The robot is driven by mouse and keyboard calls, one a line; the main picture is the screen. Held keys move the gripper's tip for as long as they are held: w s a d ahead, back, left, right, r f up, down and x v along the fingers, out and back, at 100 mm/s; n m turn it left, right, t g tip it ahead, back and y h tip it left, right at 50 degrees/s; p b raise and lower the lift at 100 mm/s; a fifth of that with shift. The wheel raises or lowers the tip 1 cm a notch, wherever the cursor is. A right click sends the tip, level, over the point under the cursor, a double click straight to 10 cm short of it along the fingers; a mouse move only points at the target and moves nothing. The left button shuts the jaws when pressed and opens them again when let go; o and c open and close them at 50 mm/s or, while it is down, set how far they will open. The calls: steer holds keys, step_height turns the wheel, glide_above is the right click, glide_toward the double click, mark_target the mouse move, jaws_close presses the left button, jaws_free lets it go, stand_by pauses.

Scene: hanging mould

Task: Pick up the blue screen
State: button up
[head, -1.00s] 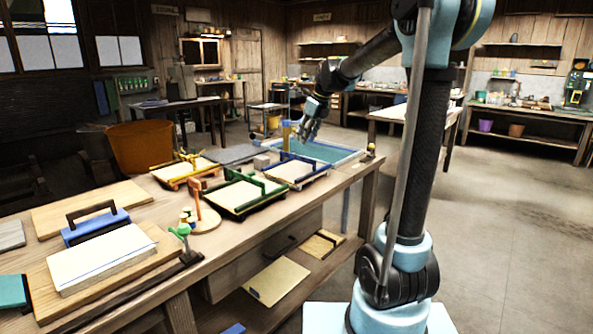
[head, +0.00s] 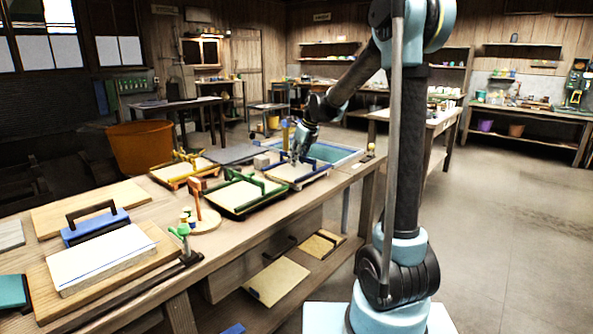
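The blue screen (head: 311,176) is a pale flat panel in a dark blue frame with a raised blue bar across it. It lies near the far right end of the workbench, in front of the water vat. My gripper (head: 296,161) points down at the left part of its raised bar, over or touching it. The fingers hide part of the bar. They are too small here to tell whether they are open or closed on it.
A green screen (head: 236,211) and a yellow screen (head: 170,178) lie to the left on the workbench (head: 215,245). The blue-rimmed vat (head: 345,157) is just behind. Floor at right is clear.

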jaws_close()
stand_by(0.3)
